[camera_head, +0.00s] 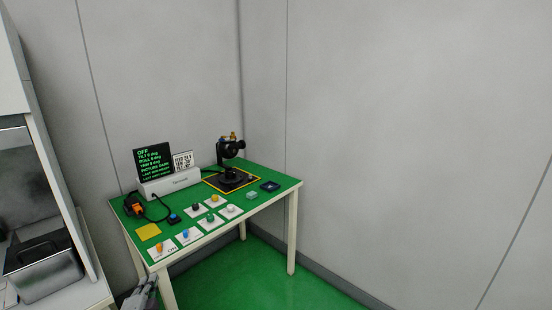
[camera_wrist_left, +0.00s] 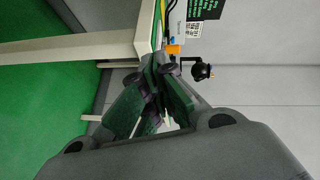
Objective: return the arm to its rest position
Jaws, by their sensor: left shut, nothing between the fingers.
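My left gripper (camera_head: 148,281) shows at the bottom edge of the head view, by the front left corner of the green-topped table (camera_head: 212,238), low beside a table leg. In the left wrist view the fingers of the left gripper (camera_wrist_left: 157,68) come together at the tips, with nothing seen between them. The table edge (camera_wrist_left: 148,30) shows just beyond the tips there; I cannot tell the exact gap. Most of my left arm is outside the head view. My right gripper is in neither view.
On the table are a black gimbal camera (camera_head: 230,155), a display screen (camera_head: 154,164), several cards with knobs (camera_head: 188,235), a yellow pad (camera_head: 148,231) and a dark blue tray (camera_head: 269,186). A shelf unit with a metal box (camera_head: 45,272) stands left. Green floor (camera_head: 250,280) is open at the front right.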

